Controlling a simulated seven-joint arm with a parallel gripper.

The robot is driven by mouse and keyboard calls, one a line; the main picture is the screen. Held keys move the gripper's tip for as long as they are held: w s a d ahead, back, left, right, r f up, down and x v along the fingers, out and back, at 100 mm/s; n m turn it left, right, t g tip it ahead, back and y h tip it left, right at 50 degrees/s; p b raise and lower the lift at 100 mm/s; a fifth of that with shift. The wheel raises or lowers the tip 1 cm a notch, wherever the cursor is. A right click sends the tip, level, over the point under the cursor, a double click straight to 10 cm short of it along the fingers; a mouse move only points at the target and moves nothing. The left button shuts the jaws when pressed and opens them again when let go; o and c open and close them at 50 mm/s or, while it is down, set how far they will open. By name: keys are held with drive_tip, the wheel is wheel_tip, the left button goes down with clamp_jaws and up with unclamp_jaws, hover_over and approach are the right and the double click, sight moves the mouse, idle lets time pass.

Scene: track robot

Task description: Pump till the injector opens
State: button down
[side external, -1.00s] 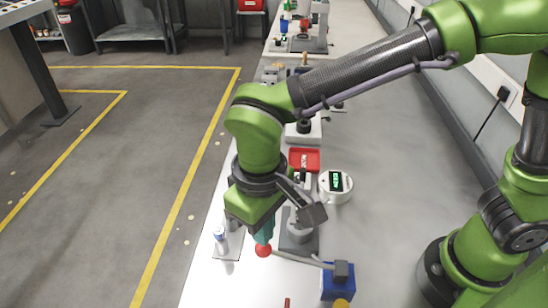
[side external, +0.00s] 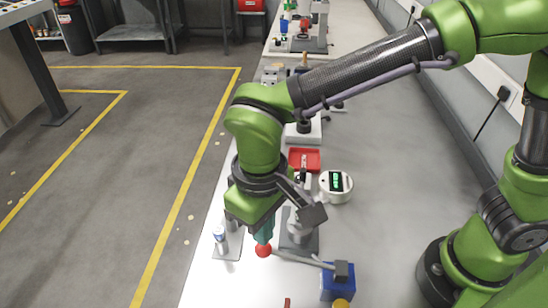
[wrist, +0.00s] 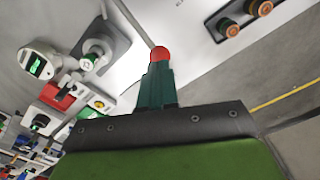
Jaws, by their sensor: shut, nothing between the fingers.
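My gripper (side external: 264,238) points down with its teal fingers shut and empty. Its fingertips are at the red ball knob (side external: 263,250) on the end of a grey pump lever (side external: 295,258); they look to touch it from above. The lever runs right to a blue pump box (side external: 338,282). In the wrist view the red knob (wrist: 159,53) sits just beyond the shut fingertips (wrist: 158,68). A grey stand with a pale fitting, likely the injector holder (side external: 300,240), is behind the lever. A round white gauge (side external: 336,186) has a lit green display, too small to read.
A red tray (side external: 304,159) lies behind the gauge. A small can-like item (side external: 220,235) stands on a plate by the bench's left edge. More fixtures line the bench farther back. The bench right of the gauge is clear.

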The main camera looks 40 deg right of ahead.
drive_tip(key=shift+f, duration=0.1)
drive_tip(key=shift+f, duration=3.65)
drive_tip(key=shift+r, duration=5.25)
wheel_tip(320, 180, up, 3)
hover_over(264, 254)
drive_tip(key=w, duration=0.1)
drive_tip(key=shift+d+f, duration=0.2)
drive_tip(key=shift+f, duration=1.35)
drive_tip(key=shift+d+f, duration=0.15)
drive_tip(key=shift+f, duration=1.35)
